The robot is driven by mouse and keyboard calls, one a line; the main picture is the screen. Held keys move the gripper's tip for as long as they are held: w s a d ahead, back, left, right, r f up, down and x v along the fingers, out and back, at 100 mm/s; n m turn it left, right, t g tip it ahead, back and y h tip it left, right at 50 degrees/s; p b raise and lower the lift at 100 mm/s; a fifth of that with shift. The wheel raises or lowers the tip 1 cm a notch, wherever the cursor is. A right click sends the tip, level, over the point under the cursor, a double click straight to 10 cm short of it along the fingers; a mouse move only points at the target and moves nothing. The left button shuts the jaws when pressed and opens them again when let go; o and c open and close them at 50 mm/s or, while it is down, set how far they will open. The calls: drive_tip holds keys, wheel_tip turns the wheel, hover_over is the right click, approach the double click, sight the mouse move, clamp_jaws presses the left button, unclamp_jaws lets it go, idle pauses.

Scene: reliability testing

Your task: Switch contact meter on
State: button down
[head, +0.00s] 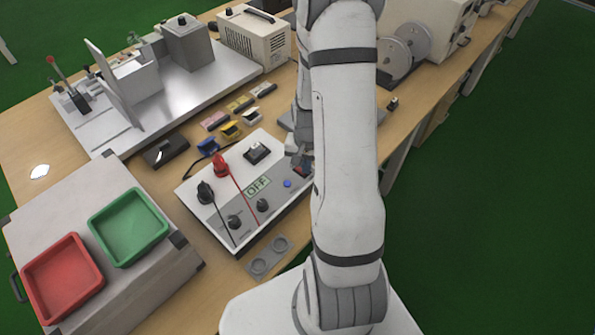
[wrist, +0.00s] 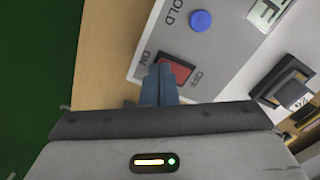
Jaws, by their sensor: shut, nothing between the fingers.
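The contact meter (head: 228,207) is a white-topped box on the bench in the head view. Its display (head: 258,186) reads OFF. In the wrist view its red rocker switch (wrist: 180,69) lies between the printed words ON and OFF, beside a blue HOLD button (wrist: 200,21). My gripper (wrist: 160,72) is shut and empty, its fingertips at the ON side of the switch and covering part of it. I cannot tell whether they touch it. In the head view my gripper (head: 298,155) is by the meter's right end, partly hidden by my arm.
A red probe (head: 220,165) and a black probe (head: 205,192) stand on the meter with leads. A red tray (head: 62,278) and a green tray (head: 128,227) lie on a grey case at left. Small coloured clips lie behind the meter. Machines stand along the back.

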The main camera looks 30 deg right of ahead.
drive_tip(key=shift+f, duration=0.25)
drive_tip(key=shift+r, duration=0.1)
drive_tip(key=shift+r+p, duration=2.2)
drive_tip(key=shift+r, duration=1.3)
drive_tip(key=shift+w+f, duration=0.1)
wheel_tip(320, 180, up, 6)
drive_tip(key=n, duration=0.1)
hover_over(298, 176)
drive_tip(key=s+a+r+n+t, duration=0.25)
drive_tip(key=a+r, duration=0.25)
drive_tip(key=r, duration=0.3)
drive_tip(key=s+a+r+n+b, duration=0.1)
drive_tip(key=s+a+r+n, duration=0.3)
drive_tip(key=s+r, duration=0.5)
drive_tip(key=shift+s+a+r+t, duration=0.45)
drive_tip(key=shift+s+a, duration=0.35)
drive_tip(key=shift+a, duration=0.35)
